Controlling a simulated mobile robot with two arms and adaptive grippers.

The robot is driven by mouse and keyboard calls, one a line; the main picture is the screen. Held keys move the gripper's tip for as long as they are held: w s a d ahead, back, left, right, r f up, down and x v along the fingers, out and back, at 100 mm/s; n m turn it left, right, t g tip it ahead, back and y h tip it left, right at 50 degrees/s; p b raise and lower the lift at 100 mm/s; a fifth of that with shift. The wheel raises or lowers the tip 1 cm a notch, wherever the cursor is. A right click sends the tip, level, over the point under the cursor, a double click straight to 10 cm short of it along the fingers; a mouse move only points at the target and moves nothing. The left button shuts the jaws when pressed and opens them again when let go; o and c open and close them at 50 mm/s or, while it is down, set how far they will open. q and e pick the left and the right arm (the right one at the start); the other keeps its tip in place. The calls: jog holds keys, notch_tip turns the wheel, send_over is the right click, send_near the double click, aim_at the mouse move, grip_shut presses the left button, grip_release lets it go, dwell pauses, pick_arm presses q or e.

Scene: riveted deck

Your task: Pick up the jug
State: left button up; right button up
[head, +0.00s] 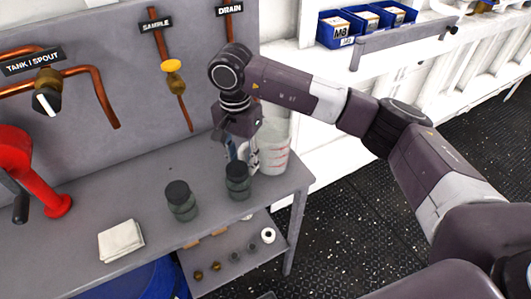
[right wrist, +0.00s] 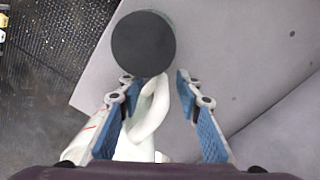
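The jug (head: 275,156) is whitish with red marks and stands at the right end of the grey bench, partly hidden behind my right gripper (head: 241,158). In the right wrist view the jug's pale looped handle (right wrist: 152,112) lies between the spread blue-padded fingers of my right gripper (right wrist: 157,84), closer to the left finger. The gripper is open, with a clear gap between the right finger and the handle. I cannot tell whether the left finger touches the handle. Part of the jug's body is hidden behind that finger. My left gripper is not in view.
A dark-lidded jar (head: 238,181) stands close to the gripper; its lid (right wrist: 143,43) is just beyond the fingertips. Another jar (head: 181,201) and a folded cloth (head: 121,240) are farther left. Copper pipes with a yellow-handled valve (head: 172,67) rise behind the bench.

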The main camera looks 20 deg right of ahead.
aim_at(242, 148)
jog(key=shift+s+r, duration=0.1)
grip_shut()
jog(key=shift+r, duration=0.15)
dwell(0.3)
jog(key=shift+s+r, duration=0.15)
jog(key=shift+r, duration=0.2)
notch_tip(242, 148, up, 7)
jog(key=p, duration=0.3)
jog(key=s+d+b, duration=0.2)
jog(key=s, duration=0.7)
jog(key=s+d+f+b, duration=0.1)
jog(key=s+b, duration=0.1)
jog(key=s, duration=0.8)
jog(key=shift+d, duration=0.35)
jog(key=shift+s, duration=0.15)
